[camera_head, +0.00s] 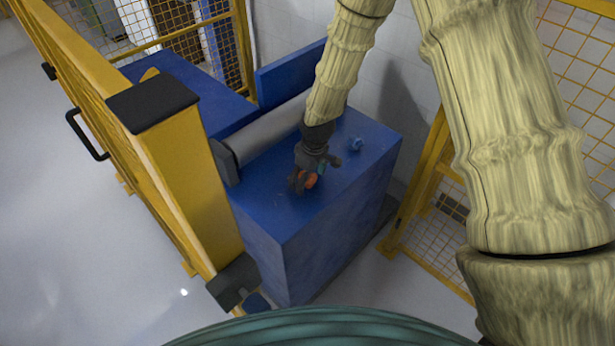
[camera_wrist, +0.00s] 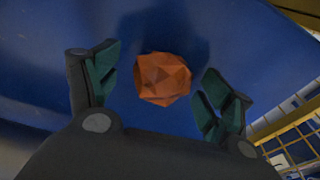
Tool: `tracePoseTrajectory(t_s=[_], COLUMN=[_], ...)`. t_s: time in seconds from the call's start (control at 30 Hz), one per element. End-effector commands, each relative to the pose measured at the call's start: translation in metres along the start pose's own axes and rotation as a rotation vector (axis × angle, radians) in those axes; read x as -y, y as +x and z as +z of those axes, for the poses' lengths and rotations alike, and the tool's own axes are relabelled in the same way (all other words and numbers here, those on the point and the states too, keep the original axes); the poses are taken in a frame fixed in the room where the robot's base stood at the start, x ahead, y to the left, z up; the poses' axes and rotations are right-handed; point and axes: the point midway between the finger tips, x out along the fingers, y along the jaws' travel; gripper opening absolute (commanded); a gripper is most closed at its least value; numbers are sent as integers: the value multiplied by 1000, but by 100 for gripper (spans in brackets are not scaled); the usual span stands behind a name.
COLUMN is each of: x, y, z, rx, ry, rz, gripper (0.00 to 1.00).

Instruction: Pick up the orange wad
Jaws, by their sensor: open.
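The orange wad (camera_wrist: 162,78) is a crumpled, faceted lump over the blue top of the machine. In the wrist view it lies between the two spread fingers of my gripper (camera_wrist: 158,88), with a gap on each side. In the head view the wad (camera_head: 311,180) shows partly, with my gripper (camera_head: 314,172) over and around it and hiding some of it. My gripper is open, and its green finger pads do not touch the wad in the wrist view. The exact height of the fingers above the surface is hard to tell.
A grey roller (camera_head: 270,130) runs along the block's left side. A yellow post (camera_head: 185,165) and yellow mesh fence (camera_head: 435,215) stand on either side.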

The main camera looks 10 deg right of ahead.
Motion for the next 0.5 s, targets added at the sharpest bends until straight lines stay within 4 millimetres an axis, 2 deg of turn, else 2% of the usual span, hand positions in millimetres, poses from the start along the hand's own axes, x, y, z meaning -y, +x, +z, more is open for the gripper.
tracePoseTrajectory(t_s=[0.27,0.43,0.5], x=[0,0,0], y=[2,1,1], z=[0,0,0], rx=[0,0,0], ry=[0,0,0], rz=[0,0,0], gripper=[81,52,48])
